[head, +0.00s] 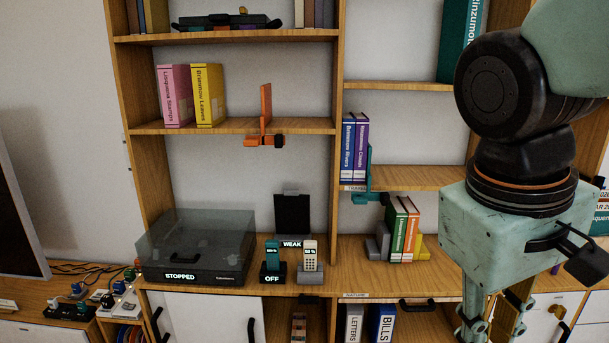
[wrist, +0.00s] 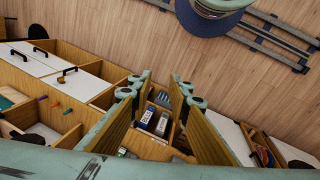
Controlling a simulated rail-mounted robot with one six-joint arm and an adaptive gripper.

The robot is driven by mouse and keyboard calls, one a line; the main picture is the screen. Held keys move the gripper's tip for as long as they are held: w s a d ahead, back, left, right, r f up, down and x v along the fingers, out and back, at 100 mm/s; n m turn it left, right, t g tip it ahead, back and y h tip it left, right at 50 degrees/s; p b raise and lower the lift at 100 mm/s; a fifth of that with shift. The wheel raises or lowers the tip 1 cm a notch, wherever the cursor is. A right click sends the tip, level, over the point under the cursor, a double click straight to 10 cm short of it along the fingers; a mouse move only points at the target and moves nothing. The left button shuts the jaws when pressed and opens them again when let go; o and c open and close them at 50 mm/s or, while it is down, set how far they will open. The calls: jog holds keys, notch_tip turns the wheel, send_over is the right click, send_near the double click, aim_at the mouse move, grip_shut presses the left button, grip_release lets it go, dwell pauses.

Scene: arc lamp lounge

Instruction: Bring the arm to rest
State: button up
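My gripper (head: 495,325) hangs at the lower right of the head view, below my pale green and black arm, with its lower end cut off by the frame. In the wrist view my gripper (wrist: 160,82) shows two fingers standing apart with nothing held between them. A gap separates their tips, and shelf contents show through it. The gripper is in front of the right part of the shelf unit (head: 235,127).
A turntable with a clear lid (head: 195,245) and two handsets, one teal (head: 272,256) and one white (head: 310,255), stand on the counter. Binders marked LETTERS (head: 354,322) and BILLS (head: 382,322) stand below. Open wooden floor (wrist: 110,25) shows in the wrist view.

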jog(key=s+a+r+m+t+y, duration=0.2)
jog(key=s+a, duration=0.1)
jog(key=s, duration=0.2)
jog(key=shift+s+r+t, duration=0.3)
jog(key=shift+t, duration=0.1)
jog(key=shift+a, duration=0.1)
